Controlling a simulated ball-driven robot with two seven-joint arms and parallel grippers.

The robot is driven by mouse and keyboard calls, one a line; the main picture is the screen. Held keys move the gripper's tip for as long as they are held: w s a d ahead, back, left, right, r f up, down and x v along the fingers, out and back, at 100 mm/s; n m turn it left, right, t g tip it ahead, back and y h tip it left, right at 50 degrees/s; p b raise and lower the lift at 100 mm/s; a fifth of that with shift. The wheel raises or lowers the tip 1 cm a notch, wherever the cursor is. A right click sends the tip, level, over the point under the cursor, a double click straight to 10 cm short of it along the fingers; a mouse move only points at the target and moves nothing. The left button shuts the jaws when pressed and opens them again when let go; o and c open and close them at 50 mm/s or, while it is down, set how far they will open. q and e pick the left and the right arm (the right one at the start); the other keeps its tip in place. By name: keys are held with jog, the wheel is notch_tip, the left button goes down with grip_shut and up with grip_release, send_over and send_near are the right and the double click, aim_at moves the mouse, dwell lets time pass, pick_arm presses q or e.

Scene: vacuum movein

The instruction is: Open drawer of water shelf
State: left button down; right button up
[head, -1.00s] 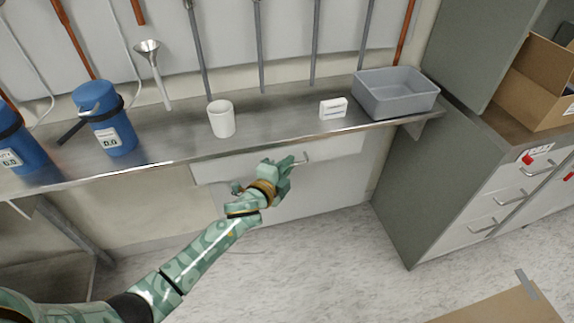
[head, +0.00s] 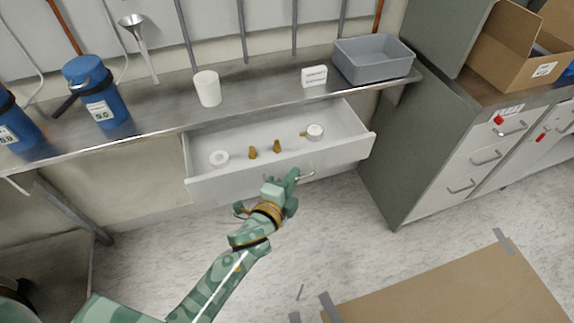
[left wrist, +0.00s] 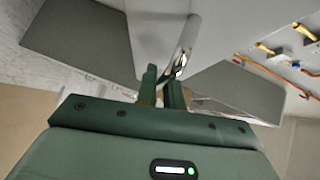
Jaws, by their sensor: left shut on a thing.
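The white drawer (head: 240,184) under the metal shelf (head: 245,101) is pulled well out in the head view. Its inside shows a white ring-shaped roll, two small brass fittings (head: 277,146) and a round gauge (head: 314,131). My left gripper (head: 290,178) is at the drawer front, shut on its metal bar handle (head: 308,176). In the left wrist view the green fingers (left wrist: 162,84) close around the handle (left wrist: 184,50) in front of the white drawer face. My right gripper is in neither current view.
Blue jugs (head: 97,92), a white cup (head: 207,88), a small white box (head: 314,76) and a grey bin (head: 373,60) stand on the shelf. A grey cabinet (head: 400,150) stands close to the drawer's right. Flat cardboard (head: 450,290) lies on the floor.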

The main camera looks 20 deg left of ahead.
pick_arm(q)
jog(key=shift+s+d, duration=0.25)
jog(key=shift+s, duration=0.2)
jog(key=c, duration=1.5)
grip_release()
jog(key=p+v, duration=0.2)
jog(key=v, duration=1.4)
jog(key=shift+s, duration=0.15)
jog(key=shift+f, duration=0.1)
